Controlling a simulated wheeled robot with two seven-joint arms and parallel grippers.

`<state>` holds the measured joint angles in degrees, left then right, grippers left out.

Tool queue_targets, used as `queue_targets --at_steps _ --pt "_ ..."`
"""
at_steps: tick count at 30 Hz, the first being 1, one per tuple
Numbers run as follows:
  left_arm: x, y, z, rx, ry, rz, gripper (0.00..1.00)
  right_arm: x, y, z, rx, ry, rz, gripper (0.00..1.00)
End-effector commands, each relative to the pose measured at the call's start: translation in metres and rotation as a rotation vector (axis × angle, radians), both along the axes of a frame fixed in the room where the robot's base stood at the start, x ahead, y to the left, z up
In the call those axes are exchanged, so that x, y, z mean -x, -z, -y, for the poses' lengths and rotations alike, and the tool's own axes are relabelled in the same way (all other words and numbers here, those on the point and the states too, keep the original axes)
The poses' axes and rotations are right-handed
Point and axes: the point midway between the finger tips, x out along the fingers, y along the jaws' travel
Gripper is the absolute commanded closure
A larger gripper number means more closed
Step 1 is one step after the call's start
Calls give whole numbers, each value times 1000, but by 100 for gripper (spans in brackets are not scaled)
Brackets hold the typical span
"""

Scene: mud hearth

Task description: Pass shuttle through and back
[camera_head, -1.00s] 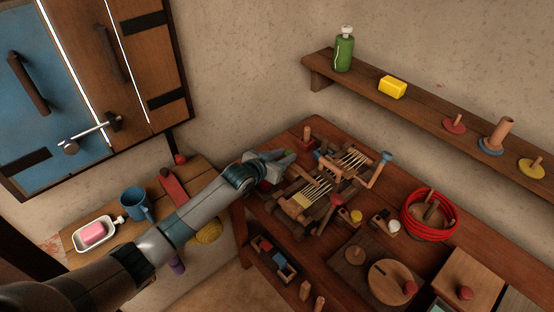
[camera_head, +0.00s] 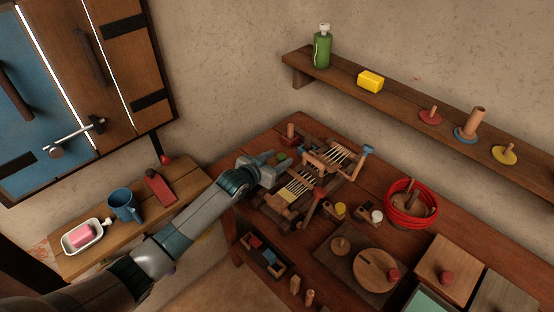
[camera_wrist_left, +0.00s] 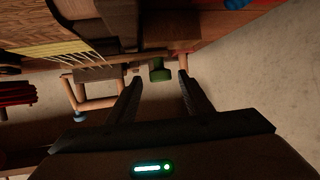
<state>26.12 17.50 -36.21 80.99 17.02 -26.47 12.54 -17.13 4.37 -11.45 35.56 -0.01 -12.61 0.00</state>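A wooden loom (camera_head: 321,194) stands on the table, with pale warp threads and a yellow woven part (camera_wrist_left: 45,50). My left gripper (camera_head: 277,157) is beside the loom's left end. In the left wrist view its two fingers (camera_wrist_left: 158,78) are apart, with nothing clearly held. A small green object (camera_head: 283,156) is close by the fingertips; in the wrist view it (camera_wrist_left: 160,72) shows ahead, between the fingers. It may be the shuttle, but I cannot tell. My right gripper is out of view.
A red peg (camera_head: 290,134) stands behind the gripper. A red cord coil (camera_head: 410,204) and spools (camera_head: 340,209) are right of the loom. A blue mug (camera_head: 123,205) and soap dish (camera_head: 82,237) are on the left side table. A wall shelf (camera_head: 400,96) runs above the back.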

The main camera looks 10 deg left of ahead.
Motion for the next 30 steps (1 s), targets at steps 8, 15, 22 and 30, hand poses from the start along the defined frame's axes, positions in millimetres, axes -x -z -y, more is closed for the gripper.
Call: queue_targets --at_steps 8,15,22,30 --pt "4 -2 -3 0 0 0 54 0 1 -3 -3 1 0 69" --pt "22 -9 -10 0 0 1 54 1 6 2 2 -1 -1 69" --pt "50 -21 -23 -1 1 2 54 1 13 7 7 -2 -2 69" --pt "86 -37 -41 -1 1 2 54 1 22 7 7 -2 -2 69"
